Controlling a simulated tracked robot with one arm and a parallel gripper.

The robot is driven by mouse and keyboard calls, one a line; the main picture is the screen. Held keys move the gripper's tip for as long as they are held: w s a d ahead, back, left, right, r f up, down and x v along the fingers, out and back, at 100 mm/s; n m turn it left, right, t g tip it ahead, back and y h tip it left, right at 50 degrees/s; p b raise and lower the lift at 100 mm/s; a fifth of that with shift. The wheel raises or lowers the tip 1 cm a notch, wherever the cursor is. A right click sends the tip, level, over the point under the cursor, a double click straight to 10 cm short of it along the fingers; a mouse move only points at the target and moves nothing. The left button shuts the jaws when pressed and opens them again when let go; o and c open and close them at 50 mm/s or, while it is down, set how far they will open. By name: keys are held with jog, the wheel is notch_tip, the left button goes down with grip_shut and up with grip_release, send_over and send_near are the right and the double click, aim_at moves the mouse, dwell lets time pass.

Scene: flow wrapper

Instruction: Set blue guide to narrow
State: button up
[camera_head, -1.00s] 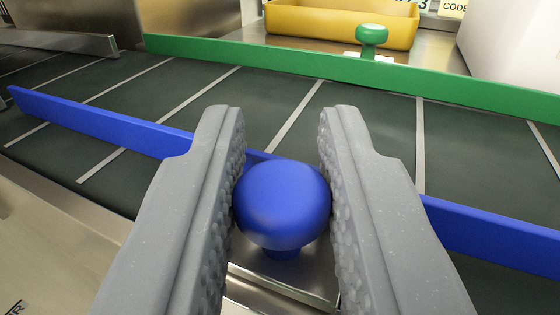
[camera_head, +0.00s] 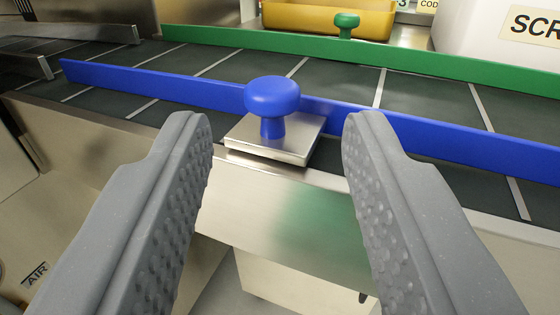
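The blue guide (camera_head: 180,89) is a long rail along the near side of the dark conveyor belt (camera_head: 215,68). Its blue knob (camera_head: 272,97) stands upright on a metal plate (camera_head: 245,138) at the belt's near edge. My gripper (camera_head: 270,125) is open and empty. Its two grey fingers are apart, on the near side of the knob, and do not touch it. The whole knob and its stem show between and beyond the fingertips.
A green guide (camera_head: 420,65) with a green knob (camera_head: 346,22) runs along the belt's far side. A yellow bin (camera_head: 325,20) and a white box (camera_head: 480,35) stand behind it. The metal side panel (camera_head: 290,205) of the machine lies below the knob.

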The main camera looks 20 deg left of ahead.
jog(key=p+v, duration=0.1)
jog(key=v, duration=0.6)
jog(key=shift+s, duration=0.2)
jog(key=w+d+r+h+p, duration=0.1)
jog(key=w+d+r+h, duration=0.15)
jog(key=r, duration=0.75)
jog(key=w+d+r+h, duration=0.1)
jog(key=w+r+h, duration=0.2)
jog(key=r, duration=0.7)
jog(key=s+r+m+h+p, duration=0.1)
jog(key=s+r+m+h, duration=0.25)
jog(key=r, duration=1.25)
jog(key=s+a+r+y, duration=0.1)
jog(key=s+a+r, duration=0.3)
jog(key=s+r, duration=0.3)
jog(key=s+a+r+g+y+p, duration=0.1)
jog(key=s+a+r, duration=0.3)
jog(key=s+r, duration=0.4)
jog(key=shift+s+m, duration=0.45)
jog(key=shift+s, duration=0.45)
